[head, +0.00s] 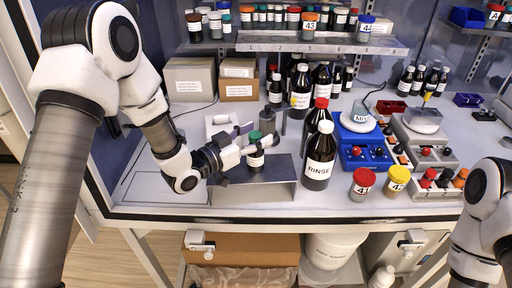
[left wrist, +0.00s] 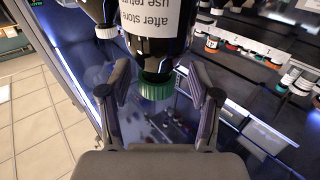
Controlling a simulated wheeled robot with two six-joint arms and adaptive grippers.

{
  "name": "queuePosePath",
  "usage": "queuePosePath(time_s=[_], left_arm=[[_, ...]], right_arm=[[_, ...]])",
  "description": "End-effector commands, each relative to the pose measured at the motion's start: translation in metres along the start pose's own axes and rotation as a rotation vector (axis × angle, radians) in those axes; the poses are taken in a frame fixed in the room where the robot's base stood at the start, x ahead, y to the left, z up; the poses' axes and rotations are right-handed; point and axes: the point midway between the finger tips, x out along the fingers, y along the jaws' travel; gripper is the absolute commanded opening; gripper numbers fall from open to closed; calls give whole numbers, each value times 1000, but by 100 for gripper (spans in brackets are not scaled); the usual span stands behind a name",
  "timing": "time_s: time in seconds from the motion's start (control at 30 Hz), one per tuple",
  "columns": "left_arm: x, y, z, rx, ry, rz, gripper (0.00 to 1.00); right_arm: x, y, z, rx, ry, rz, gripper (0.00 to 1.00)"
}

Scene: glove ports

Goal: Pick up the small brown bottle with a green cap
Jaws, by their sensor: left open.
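The small brown bottle with a green cap (head: 256,161) stands upright on a low grey metal stand near the front of the bench. It has a white label. My left gripper (head: 248,143) is open at the bottle, reaching in from the left, with part of the bottle hidden by it. In the left wrist view the bottle appears upside down, its green cap (left wrist: 155,88) between the two spread fingers (left wrist: 160,92), with a gap seen on each side. My right gripper is out of view; only part of my right arm shows at the lower right.
The metal stand (head: 270,193) lies beneath the bottle. A large dark RINSE bottle (head: 319,165) stands close to its right, with jars 41 (head: 362,185) and 42 (head: 397,180) beyond. A blue device (head: 358,135) sits further right. Shelves of bottles and cartons (head: 190,82) are behind.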

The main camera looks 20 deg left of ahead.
Motion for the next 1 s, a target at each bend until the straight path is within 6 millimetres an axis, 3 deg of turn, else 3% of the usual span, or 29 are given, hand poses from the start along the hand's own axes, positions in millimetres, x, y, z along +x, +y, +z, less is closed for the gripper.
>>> queuePosePath(time_s=[0.2,0.37,0.4,0.77,1.0], left_arm=[[1,0,1,-1,0,-1,59],[1,0,1,-1,0,-1,3],[1,0,1,-1,0,-1,0],[1,0,0,-2,-4,-1,0],[7,-4,-19,0,-1,-4,0]], right_arm=[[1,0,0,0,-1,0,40],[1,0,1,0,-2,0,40],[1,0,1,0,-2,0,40],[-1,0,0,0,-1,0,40],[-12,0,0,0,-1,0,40]])
